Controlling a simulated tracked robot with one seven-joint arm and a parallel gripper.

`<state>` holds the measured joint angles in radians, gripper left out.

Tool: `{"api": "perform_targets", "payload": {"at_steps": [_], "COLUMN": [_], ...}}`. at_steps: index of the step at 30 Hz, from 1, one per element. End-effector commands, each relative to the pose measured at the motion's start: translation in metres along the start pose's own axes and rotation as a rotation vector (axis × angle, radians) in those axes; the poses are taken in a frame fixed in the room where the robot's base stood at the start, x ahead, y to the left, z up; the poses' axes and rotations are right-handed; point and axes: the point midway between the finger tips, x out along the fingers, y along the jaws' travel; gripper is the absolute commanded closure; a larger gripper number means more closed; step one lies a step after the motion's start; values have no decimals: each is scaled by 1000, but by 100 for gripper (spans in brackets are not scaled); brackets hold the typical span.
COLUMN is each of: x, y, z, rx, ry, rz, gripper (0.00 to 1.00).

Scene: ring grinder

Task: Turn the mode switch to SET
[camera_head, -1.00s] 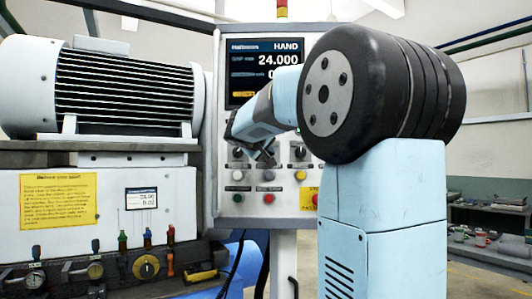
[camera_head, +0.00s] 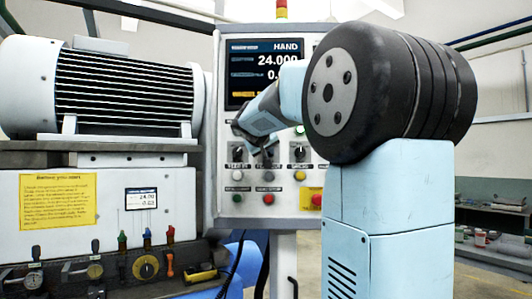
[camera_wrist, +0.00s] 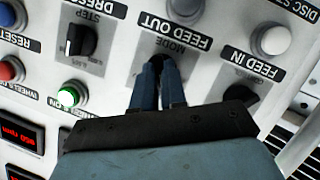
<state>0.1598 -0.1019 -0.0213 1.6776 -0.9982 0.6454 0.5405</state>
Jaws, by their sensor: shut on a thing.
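The mode switch (camera_wrist: 158,61) is a dark rotary knob under the upside-down MODE label in the wrist view. My gripper (camera_wrist: 165,75) is shut on it, one blue-grey finger on each side. The fingers hide most of the knob, so I cannot read its pointer position. In the head view my gripper (camera_head: 265,154) reaches the middle of the control panel (camera_head: 214,195); the switch is hidden there. The screen (camera_head: 264,60) above reads HAND.
A red stop button (camera_head: 317,200) sits low right on the panel. A large motor (camera_head: 125,90) stands at left.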

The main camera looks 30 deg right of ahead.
Motion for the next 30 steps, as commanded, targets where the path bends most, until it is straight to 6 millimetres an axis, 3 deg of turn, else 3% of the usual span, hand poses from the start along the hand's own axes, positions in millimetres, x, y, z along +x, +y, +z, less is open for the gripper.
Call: {"api": "perform_targets", "payload": {"at_steps": [15, 30], "x": [1, 2], "y": [1, 2], "z": [2, 3], "rx": [368, 480], "ry": [-3, -5], "rz": [-154, -201], "gripper": [100, 100]}}
